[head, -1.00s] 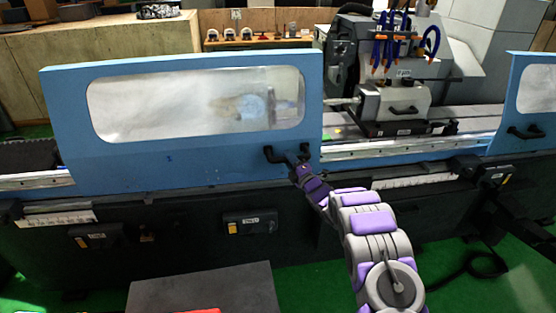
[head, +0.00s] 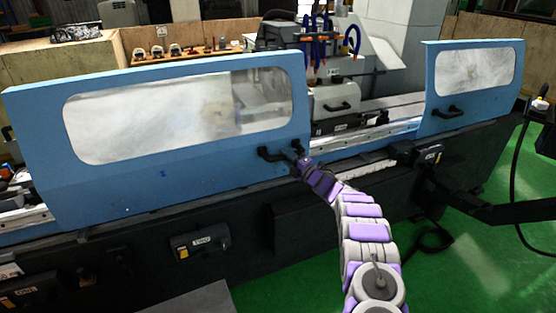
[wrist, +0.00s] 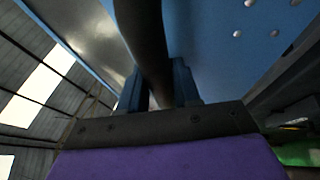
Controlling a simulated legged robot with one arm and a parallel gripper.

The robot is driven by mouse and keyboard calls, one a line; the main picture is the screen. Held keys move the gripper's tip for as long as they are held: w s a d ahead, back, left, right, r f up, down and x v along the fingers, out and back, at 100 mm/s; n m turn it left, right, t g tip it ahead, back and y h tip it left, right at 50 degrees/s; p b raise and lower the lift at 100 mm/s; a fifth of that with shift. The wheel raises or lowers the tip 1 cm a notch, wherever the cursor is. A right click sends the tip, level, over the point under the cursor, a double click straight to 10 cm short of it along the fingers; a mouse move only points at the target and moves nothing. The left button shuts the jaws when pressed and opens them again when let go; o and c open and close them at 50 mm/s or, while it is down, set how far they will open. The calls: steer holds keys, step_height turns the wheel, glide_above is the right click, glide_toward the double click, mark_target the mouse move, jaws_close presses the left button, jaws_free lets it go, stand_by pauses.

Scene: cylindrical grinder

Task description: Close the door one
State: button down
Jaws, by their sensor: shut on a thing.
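The left blue sliding door (head: 190,155) with a cloudy window stands on the grinder's front rail. Its black handle (head: 270,154) is at the door's lower right. My gripper (head: 297,158) is at that handle, and in the wrist view (wrist: 160,85) its two fingers are on either side of the dark handle bar (wrist: 143,40), shut on it. A second blue door (head: 470,90) stands at the right with its own black handle (head: 448,112). A gap between the two doors shows the machine inside.
The grey grinding unit (head: 340,100) with blue hoses sits behind the gap. A small black box (head: 415,152) juts from the machine front at right. A dark arm-like bar (head: 490,212) reaches in from the right. Green floor (head: 440,260) is open in front.

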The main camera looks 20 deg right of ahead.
steer(key=shift+d+f, duration=0.15)
steer(key=shift+d, duration=0.7)
steer(key=c, duration=1.2)
jaws_free()
steer(key=shift+d, duration=0.1)
steer(key=o, duration=0.3)
steer(key=shift+w+d+f, duration=0.1)
steer(key=shift+w+d, duration=0.05)
steer(key=shift+d, duration=0.3)
steer(key=shift+a, duration=0.3)
steer(key=shift+s+a, duration=0.1)
steer(key=shift+s, duration=0.35)
steer(key=shift+w+d+p+v, duration=0.1)
steer(key=shift+d+p+v, duration=0.15)
steer(key=shift+v, duration=2.6)
steer(key=shift+w+d+p+v, duration=0.1)
steer(key=shift+p+v, duration=0.25)
steer(key=shift+v, duration=2.5)
steer(key=shift+w+d+p+v, duration=0.1)
steer(key=shift+d+p+v, duration=0.15)
steer(key=shift+v, duration=2.6)
